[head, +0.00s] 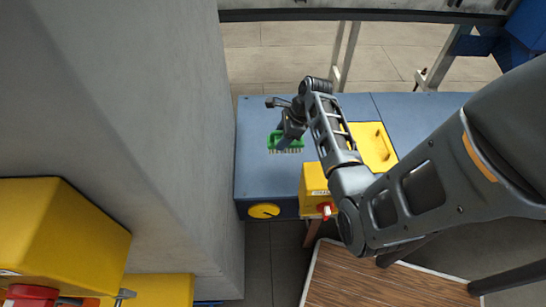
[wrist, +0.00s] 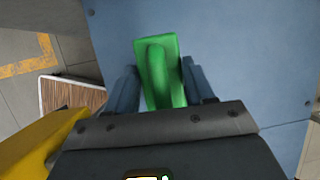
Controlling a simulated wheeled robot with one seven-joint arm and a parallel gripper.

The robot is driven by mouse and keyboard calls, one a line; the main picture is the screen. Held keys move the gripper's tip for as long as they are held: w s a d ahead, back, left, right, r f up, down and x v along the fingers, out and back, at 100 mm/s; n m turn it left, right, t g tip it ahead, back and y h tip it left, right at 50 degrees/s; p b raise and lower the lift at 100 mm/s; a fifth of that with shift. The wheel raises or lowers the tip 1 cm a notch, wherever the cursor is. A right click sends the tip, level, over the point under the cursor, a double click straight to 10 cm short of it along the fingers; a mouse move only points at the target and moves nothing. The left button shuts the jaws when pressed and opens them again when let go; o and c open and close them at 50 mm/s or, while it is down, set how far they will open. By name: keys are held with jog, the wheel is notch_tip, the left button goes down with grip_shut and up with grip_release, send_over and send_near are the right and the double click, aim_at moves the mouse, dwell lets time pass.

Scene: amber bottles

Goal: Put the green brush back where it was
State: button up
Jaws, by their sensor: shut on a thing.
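The green brush (head: 286,144) has a green back and pale bristles pointing down. In the head view it is at the left part of the blue bench top (head: 258,175). My gripper (head: 289,135) is shut on the brush from above. In the wrist view the brush (wrist: 158,72) sits between the two fingers of my gripper (wrist: 164,88), with its raised handle between them. I cannot tell whether the bristles touch the bench top. My gripper hides part of the brush in the head view.
A yellow box (head: 313,188) with a red knob (head: 325,210) and a yellow lidded piece (head: 372,147) are right of the brush. A yellow dial (head: 264,211) is on the bench front. A grey pillar (head: 180,130) rises at left. Bench top left of the brush is clear.

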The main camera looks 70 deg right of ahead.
aim_at(297, 142)
notch_tip(297, 142, down, 9)
jog(key=shift+r+b, duration=0.1)
jog(key=shift+b, duration=0.5)
jog(key=o, duration=1.1)
jog(key=p+v, duration=0.1)
jog(key=v, duration=1.1)
jog(key=shift+p, duration=0.4)
